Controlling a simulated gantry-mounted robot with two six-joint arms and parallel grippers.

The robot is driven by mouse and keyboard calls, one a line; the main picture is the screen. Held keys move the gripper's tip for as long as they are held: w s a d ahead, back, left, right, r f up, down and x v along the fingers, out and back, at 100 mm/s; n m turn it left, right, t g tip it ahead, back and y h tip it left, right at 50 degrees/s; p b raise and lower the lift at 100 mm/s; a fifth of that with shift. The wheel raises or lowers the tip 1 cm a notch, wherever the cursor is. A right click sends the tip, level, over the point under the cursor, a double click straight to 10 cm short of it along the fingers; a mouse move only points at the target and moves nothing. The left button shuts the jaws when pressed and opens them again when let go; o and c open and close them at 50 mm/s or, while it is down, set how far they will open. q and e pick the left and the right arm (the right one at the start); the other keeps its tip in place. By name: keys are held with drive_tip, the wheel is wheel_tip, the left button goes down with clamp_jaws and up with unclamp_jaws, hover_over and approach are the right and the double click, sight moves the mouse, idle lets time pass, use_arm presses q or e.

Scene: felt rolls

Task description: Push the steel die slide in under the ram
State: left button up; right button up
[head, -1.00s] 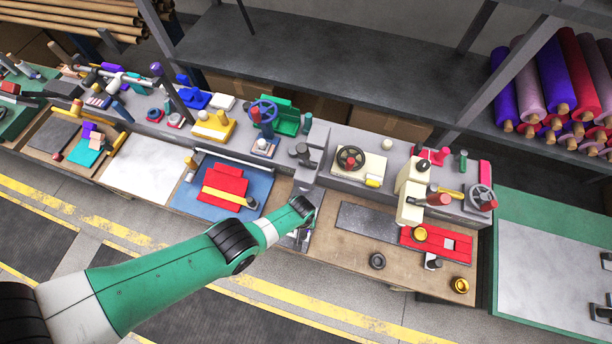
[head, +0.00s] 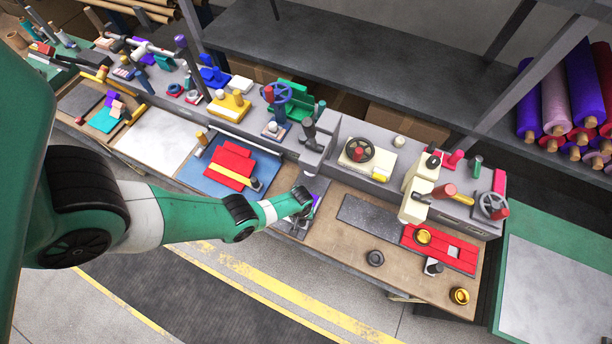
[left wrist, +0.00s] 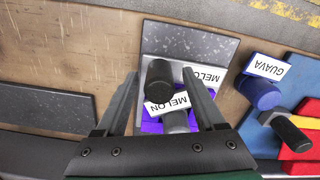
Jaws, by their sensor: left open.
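The grey press with its upright ram (head: 314,145) stands at the bench's middle, with a label reading MELON near its slide. In the left wrist view a speckled grey steel plate (left wrist: 190,45), apparently the die slide or its bed, lies toward the bench's front edge. A black knob (left wrist: 160,76) with a grey stem and a second MELON label stands over it, with purple material (left wrist: 150,125) beneath. My left gripper (head: 303,198) is open, its fingers (left wrist: 165,85) on either side of the knob; contact cannot be told. My right gripper is out of view.
A blue mat (head: 222,180) with a red piece and a GUAVA-labelled handle (left wrist: 258,92) lies close on the left. A dark plate (head: 362,215) and a cream press (head: 420,180) stand to the right.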

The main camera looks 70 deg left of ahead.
use_arm(q)
drive_tip(key=shift+f+b, duration=0.4)
drive_tip(key=shift+f, duration=0.45)
clamp_jaws()
idle(0.8)
